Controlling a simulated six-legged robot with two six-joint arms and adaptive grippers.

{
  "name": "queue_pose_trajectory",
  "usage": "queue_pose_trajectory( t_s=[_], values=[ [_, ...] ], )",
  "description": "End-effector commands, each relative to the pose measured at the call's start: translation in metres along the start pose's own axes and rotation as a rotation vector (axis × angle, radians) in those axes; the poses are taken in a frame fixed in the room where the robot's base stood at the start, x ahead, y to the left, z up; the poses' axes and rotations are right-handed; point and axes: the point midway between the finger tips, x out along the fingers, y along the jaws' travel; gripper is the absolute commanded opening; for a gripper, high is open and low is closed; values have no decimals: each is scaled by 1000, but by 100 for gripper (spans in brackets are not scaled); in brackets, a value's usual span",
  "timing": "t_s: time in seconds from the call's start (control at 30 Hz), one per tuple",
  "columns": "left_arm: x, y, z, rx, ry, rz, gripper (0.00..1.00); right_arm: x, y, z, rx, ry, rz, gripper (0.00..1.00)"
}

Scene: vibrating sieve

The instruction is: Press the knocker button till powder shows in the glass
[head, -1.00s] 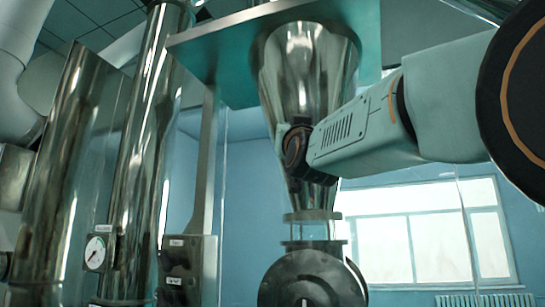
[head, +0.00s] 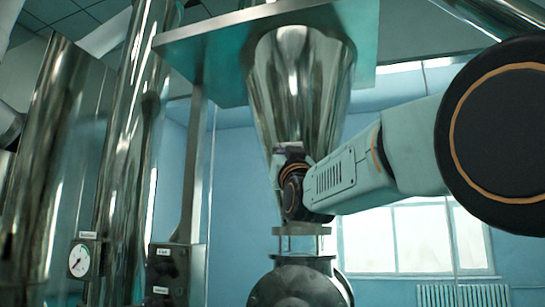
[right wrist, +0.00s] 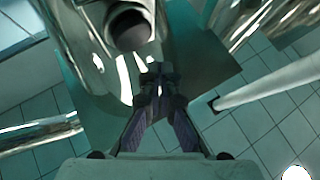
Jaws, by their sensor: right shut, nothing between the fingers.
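The steel cone hopper (head: 300,85) hangs under a teal plate in the head view. Below it is a short clear sight glass (head: 302,243); it looks pale and see-through, with no powder that I can make out. My right gripper (right wrist: 157,75) is shut and empty, its fingertips close beside the shiny cone (right wrist: 88,45) in the right wrist view; I cannot tell whether they touch anything. A metal cylinder with a dark round end (right wrist: 130,28) sits ahead and left of the fingertips. I cannot tell whether it is the knocker button. My left gripper is out of view.
A grey control box (head: 168,272) with small unreadable labels stands left of the hopper on a post. A round gauge (head: 79,260) and large steel pipes (head: 130,150) are further left. A dark round housing (head: 300,288) lies below the glass. A window is behind.

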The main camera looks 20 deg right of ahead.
Motion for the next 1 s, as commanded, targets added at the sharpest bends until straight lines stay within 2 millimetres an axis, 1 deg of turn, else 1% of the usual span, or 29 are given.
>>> queue_pose_trajectory(
  t_s=[0.03, 0.2, 1.0],
  values=[
    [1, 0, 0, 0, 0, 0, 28, 2, 3, 6, 1, -4, 2, 0],
    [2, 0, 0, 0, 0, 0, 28, 7, 7, 10, 0, -2, 2, 0],
    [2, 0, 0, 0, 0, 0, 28, 8, 8, 10, -1, -2, 2, 0]
  ],
)
